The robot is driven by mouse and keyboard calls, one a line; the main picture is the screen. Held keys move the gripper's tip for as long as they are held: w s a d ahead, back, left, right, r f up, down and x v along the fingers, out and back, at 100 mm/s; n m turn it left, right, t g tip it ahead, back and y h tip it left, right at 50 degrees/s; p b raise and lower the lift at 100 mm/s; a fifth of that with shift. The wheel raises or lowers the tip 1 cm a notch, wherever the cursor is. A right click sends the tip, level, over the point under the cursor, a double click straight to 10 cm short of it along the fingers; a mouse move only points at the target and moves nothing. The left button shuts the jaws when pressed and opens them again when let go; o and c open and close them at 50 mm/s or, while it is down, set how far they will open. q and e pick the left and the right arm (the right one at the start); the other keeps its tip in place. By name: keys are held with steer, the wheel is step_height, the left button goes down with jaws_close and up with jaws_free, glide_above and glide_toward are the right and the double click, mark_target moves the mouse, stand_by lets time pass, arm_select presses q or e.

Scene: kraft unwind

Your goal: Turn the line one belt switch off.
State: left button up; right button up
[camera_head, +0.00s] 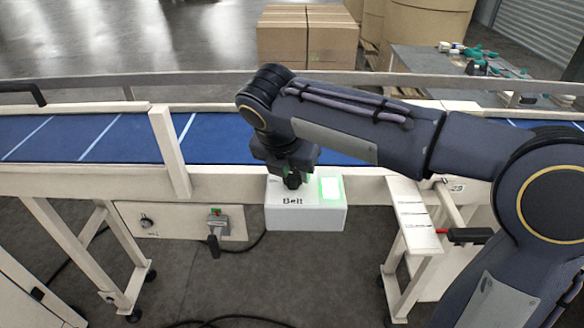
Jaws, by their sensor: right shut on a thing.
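The belt switch is a white box (305,217) marked "Belt" on the front side of the conveyor. A green light (330,188) glows on its top right. My right gripper (292,182) points down onto the top left of the box, shut on the dark switch knob there. The knob itself is mostly hidden by the gripper, so its turn position cannot be seen. My left gripper does not show.
The blue conveyor belt (120,138) runs across behind the box, with a rail beyond it. A panel (180,222) with a knob and a lever is left of the box. Cardboard boxes (307,40) stand behind. A red-and-black handle (462,235) is at right.

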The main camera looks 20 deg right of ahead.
steer(key=shift+r+m+p, duration=0.2)
steer(key=shift+m+p, duration=0.2)
steer(key=shift+p, duration=0.2)
steer(key=m+g+h+p, duration=0.1)
steer(key=m+p, duration=0.2)
steer(key=m+g+p, duration=0.1)
steer(key=m+p, duration=0.2)
steer(key=shift+w+a+r+h+p, duration=0.1)
steer(key=shift+w+h+p, duration=0.05)
steer(key=shift+h+p, duration=0.2)
steer(key=m+g+p, duration=0.1)
steer(key=m+p, duration=0.1)
steer(key=m, duration=0.1)
steer(key=shift+w+m+g+p, duration=0.1)
steer(key=shift+m+g+p, duration=0.2)
steer(key=shift+p, duration=0.05)
steer(key=shift+w+f+m+g+p, duration=0.15)
steer(key=shift+m+g+p, duration=0.15)
steer(key=shift+m+p, duration=0.4)
steer(key=shift+s+f+m+g+p, duration=0.1)
steer(key=shift+m+g+p, duration=0.25)
steer(key=shift+m, duration=0.65)
steer(key=o, duration=1)
steer(key=shift+c, duration=0.2)
